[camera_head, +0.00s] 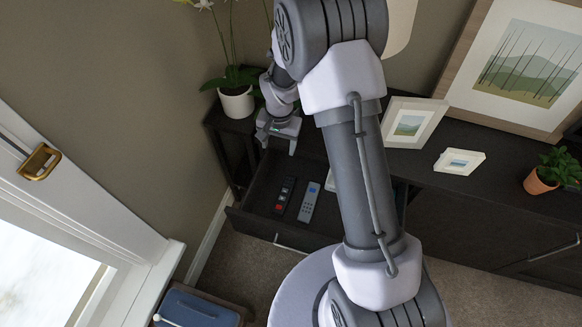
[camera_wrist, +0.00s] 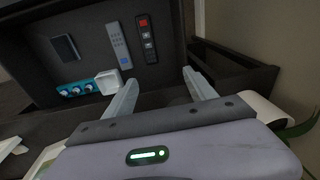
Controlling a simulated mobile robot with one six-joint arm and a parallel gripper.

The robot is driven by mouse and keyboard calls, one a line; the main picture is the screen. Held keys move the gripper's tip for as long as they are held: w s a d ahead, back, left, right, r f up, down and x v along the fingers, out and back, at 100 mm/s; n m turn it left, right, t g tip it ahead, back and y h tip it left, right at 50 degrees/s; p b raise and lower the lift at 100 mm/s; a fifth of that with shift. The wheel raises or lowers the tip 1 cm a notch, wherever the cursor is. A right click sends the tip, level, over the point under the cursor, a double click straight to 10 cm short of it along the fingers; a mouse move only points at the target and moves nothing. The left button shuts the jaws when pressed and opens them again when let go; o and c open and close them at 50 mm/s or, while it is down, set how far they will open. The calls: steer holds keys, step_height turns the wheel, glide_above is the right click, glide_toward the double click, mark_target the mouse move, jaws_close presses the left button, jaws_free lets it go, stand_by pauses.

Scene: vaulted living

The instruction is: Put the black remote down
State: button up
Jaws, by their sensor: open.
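The black remote (camera_head: 285,194) with red buttons lies in the open dark drawer (camera_head: 262,222), beside a grey remote (camera_head: 309,201) with a blue button. In the wrist view the black remote (camera_wrist: 148,40) and the grey remote (camera_wrist: 119,43) lie side by side on the drawer floor. My gripper (camera_head: 278,142) is above the back of the drawer, near the white plant pot. In the wrist view its two fingers (camera_wrist: 157,85) are spread apart with nothing between them, and the black remote lies apart beyond the fingertips.
The drawer also holds a dark phone-like item (camera_wrist: 66,47), a teal strip with knobs (camera_wrist: 76,90) and a small white box (camera_wrist: 109,82).

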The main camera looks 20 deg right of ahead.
steer(key=s+r+t, duration=0.1)
steer(key=s+r, duration=0.2)
steer(key=r, duration=0.6)
steer(key=s+r+t, duration=0.1)
steer(key=s+r, duration=0.2)
steer(key=r, duration=0.6)
steer(key=s+a+r+n+t+y, duration=0.1)
steer(key=s+r, duration=0.4)
steer(key=s, duration=0.5)
steer(key=s+a+r+n+t, duration=0.1)
steer(key=s+a+r, duration=0.1)
steer(key=s+r, duration=0.4)
steer(key=s, duration=0.4)
steer(key=shift+a+r+t+y, duration=0.2)
steer(key=shift+a+t+y, duration=0.1)
steer(key=shift+y, duration=0.1)
